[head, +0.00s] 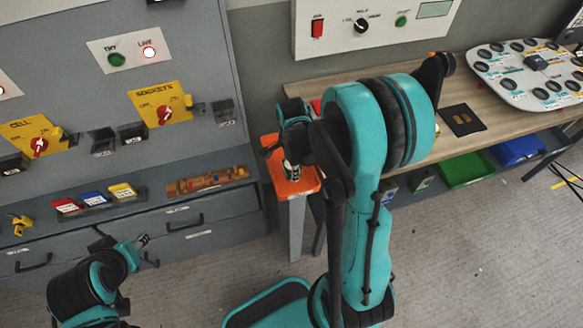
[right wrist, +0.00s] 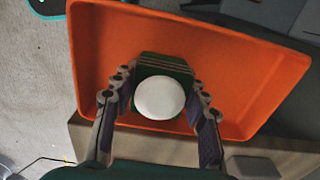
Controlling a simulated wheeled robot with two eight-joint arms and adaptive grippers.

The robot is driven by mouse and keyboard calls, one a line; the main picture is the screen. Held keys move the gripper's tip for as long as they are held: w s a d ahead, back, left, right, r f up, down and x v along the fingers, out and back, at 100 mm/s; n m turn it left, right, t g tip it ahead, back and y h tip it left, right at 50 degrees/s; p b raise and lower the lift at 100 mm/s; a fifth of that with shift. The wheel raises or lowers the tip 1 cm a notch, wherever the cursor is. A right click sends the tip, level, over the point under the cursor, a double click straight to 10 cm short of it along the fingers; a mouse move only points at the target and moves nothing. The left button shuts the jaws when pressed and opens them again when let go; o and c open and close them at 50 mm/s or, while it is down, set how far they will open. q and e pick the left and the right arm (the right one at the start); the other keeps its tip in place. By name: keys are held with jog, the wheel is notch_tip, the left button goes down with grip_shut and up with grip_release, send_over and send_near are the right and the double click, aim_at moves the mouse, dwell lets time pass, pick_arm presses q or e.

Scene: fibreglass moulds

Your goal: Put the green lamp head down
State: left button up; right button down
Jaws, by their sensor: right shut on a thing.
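My right gripper (right wrist: 160,112) is shut on the green lamp head (right wrist: 162,66). The lamp head has a dark green body and a round white face turned toward the wrist camera. It is over the inside of the orange tray (right wrist: 240,70); I cannot tell whether it touches the tray floor. In the head view, the right gripper (head: 291,160) is low at the orange tray (head: 298,187), and the lamp head is hidden or too small to make out. My left gripper (head: 121,243) is at the lower left, before the grey drawers; its jaws are unclear.
A grey cabinet with yellow switch plates (head: 160,103) stands at left. A wooden workbench (head: 470,90) runs right of the tray, bearing a white board (head: 535,75) with round dark pieces. Green (head: 466,168) and blue (head: 518,150) bins stand under it.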

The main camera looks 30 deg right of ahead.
jog(key=shift+f, duration=0.25)
jog(key=shift+s+a+f+b, duration=0.2)
jog(key=shift+s+f+b, duration=0.1)
jog(key=shift+b, duration=0.35)
jog(key=c, duration=0.8)
grip_release()
jog(key=shift+w+d+f, duration=0.2)
jog(key=shift+w, duration=0.15)
jog(key=shift+r, duration=0.15)
